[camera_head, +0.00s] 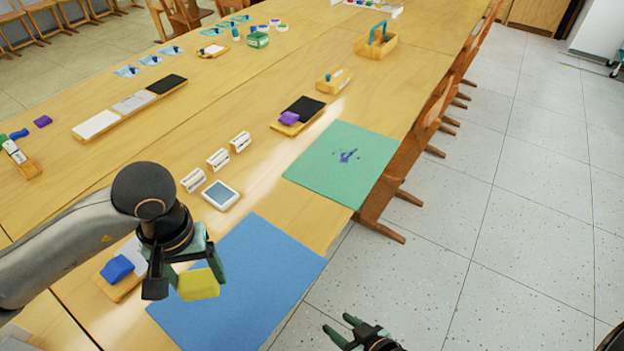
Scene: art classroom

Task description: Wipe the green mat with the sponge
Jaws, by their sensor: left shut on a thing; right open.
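The green mat (333,176) lies flat at the table's right edge, with a dark purple stain (347,156) near its middle. My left gripper (185,283) is shut on a yellow sponge (199,284) and holds it over the blue mat (262,260), nearer to me than the green mat. How high the sponge is above the blue mat I cannot tell. My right gripper (343,330) is open and empty at the bottom of the view, beyond the table edge, over the floor.
A blue sponge (117,268) rests on a tray at lower left. A purple sponge (289,118) sits by a black pad (305,108) just behind the green mat. A small screen device (220,196) and white cards (218,159) stand left of it. Chairs (415,150) line the right edge.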

